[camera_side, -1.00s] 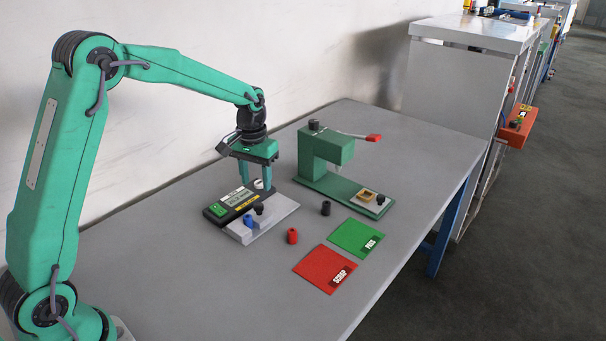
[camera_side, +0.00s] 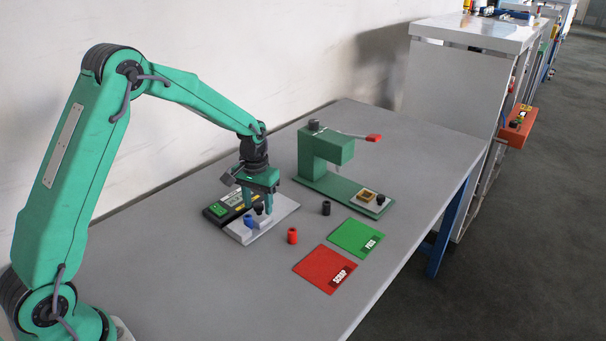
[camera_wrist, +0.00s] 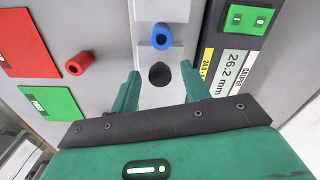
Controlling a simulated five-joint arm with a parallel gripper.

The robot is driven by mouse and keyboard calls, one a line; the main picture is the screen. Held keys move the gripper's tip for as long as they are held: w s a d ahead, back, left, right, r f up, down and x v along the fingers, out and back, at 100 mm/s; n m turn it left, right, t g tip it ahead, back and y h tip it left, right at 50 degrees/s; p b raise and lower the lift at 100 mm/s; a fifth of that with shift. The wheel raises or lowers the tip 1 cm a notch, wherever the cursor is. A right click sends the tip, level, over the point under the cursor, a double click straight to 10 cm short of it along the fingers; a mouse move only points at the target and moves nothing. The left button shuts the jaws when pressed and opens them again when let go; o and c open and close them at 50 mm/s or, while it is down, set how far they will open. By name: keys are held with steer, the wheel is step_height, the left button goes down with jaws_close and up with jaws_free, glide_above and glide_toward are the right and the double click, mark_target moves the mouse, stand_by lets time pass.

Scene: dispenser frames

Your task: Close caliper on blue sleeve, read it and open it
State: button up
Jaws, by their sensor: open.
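The caliper has a grey base (camera_side: 283,207) and a dark readout housing with a green button panel (camera_wrist: 248,18). Its display (camera_wrist: 234,75) reads 26.2 mm in the wrist view. The blue sleeve (camera_side: 248,220) sits on the caliper's grey fixture, and it also shows in the wrist view (camera_wrist: 161,38). A black knob (camera_wrist: 159,75) of the caliper stands beside the sleeve. My gripper (camera_wrist: 160,76) is open, with a finger on each side of the black knob. Whether the fingers touch it cannot be told. In the side view my gripper (camera_side: 258,206) partly hides the caliper.
A red sleeve (camera_side: 292,236) and a black sleeve (camera_side: 326,208) stand on the table right of the caliper. A red SCRAP mat (camera_side: 318,271) and a green mat (camera_side: 356,238) lie farther right. A green press (camera_side: 330,150) with a red-tipped lever stands behind. The front table is clear.

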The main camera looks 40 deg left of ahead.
mark_target(258, 205)
steer(key=shift+c, duration=0.4)
jaws_close()
steer(key=shift+s, duration=0.1)
steer(key=shift+o, duration=0.4)
jaws_free()
steer(key=shift+r, duration=0.1)
steer(key=shift+r, duration=3.85)
